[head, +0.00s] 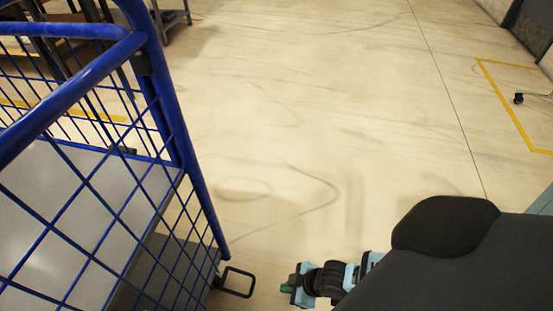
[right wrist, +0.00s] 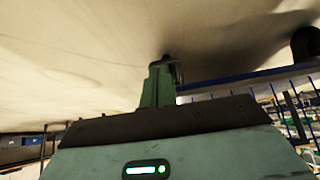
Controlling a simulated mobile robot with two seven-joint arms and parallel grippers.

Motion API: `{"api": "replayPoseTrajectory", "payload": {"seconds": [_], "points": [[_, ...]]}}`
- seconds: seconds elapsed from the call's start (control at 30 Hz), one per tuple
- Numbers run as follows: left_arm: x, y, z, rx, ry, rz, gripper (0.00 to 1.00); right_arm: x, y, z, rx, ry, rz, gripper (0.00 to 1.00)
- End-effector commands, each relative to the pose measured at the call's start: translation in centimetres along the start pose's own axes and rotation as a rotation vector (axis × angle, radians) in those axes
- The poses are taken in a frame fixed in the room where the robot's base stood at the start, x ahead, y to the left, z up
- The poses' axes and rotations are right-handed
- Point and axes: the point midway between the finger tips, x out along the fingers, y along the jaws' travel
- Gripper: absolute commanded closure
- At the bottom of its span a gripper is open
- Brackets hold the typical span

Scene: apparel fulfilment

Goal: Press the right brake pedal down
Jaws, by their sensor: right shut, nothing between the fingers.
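The right brake pedal (head: 237,283) is a black, loop-shaped bar that sticks out at the lower corner of a blue wire-mesh cart (head: 201,205), near the floor in the head view. My right gripper (head: 287,288) is low, just right of the pedal, with a small gap between them in the head view. Its green fingers (right wrist: 158,86) are shut and empty in the right wrist view. A dark piece shows beside the fingertips there, and I cannot tell whether they touch. My left gripper is not in view.
The cart's blue frame also shows in the right wrist view (right wrist: 245,80). Dark tables (head: 60,45) stand behind the cart at the upper left. The concrete floor (head: 320,120) in the middle is clear. Yellow tape (head: 505,100) marks the floor at the right.

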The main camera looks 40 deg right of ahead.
Motion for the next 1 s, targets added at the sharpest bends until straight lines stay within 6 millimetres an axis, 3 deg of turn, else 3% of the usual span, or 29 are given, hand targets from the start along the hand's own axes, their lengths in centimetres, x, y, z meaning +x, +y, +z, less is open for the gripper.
{"api": "replayPoseTrajectory", "payload": {"seconds": [0.1,0.27,1.0], "points": [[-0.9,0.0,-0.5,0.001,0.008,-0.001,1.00,-1.9,0.0,0.4,-0.001,-0.001,0.001,1.00],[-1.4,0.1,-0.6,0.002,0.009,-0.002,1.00,-2.9,0.0,0.9,0.000,-0.001,0.000,1.00],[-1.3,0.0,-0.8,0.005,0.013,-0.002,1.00,-3.0,0.0,1.0,0.000,-0.001,0.000,1.00]]}}
